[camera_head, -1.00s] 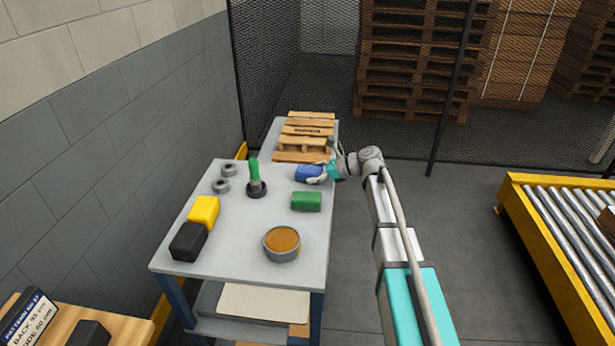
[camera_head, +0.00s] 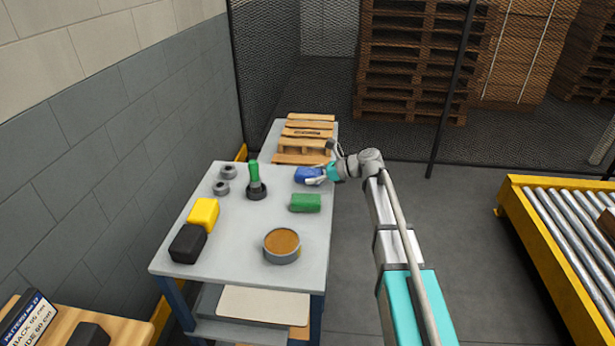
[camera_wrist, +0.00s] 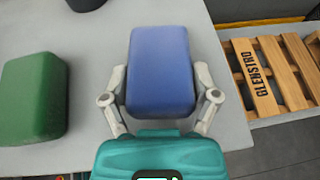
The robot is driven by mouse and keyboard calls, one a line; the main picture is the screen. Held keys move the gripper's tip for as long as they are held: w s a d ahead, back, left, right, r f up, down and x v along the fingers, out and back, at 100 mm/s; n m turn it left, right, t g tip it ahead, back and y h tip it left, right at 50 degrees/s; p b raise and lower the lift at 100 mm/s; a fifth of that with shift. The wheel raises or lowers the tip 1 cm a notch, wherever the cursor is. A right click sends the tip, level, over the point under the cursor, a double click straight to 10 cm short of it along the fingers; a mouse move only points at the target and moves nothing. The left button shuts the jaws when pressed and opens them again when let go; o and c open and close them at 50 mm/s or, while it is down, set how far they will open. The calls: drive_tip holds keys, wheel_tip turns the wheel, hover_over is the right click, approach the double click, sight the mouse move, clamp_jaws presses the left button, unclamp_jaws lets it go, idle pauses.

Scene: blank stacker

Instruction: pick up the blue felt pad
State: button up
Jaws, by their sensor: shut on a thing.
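The blue felt pad (camera_head: 308,175) is a blue block at the right edge of the grey table, near its far end. It also shows in the wrist view (camera_wrist: 160,72), between the two fingers. My gripper (camera_head: 318,178) reaches it from the right, and in the wrist view my gripper (camera_wrist: 161,90) is shut on the pad's near sides. Whether the pad touches the table or hangs just above it, I cannot tell. The underside of the pad is hidden.
A green block (camera_head: 305,203) lies close by on the near side. A round tin (camera_head: 282,246), yellow block (camera_head: 203,215), black block (camera_head: 188,243), green-handled tool (camera_head: 254,173) and grey rings (camera_head: 221,187) share the table (camera_head: 235,262). A small wooden pallet (camera_head: 304,145) lies beyond.

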drive_tip(key=shift+r, duration=0.15)
drive_tip(key=shift+r+p, duration=0.95)
drive_tip(key=shift+p, duration=0.1)
drive_tip(key=s+d+r+p, duration=0.3)
drive_tip(key=s+r+p, duration=0.7)
drive_tip(key=s, duration=0.3)
drive_tip(key=shift+s+r+p, duration=0.35)
drive_tip(key=shift+r+p, duration=0.05)
drive_tip(key=shift+p, duration=0.05)
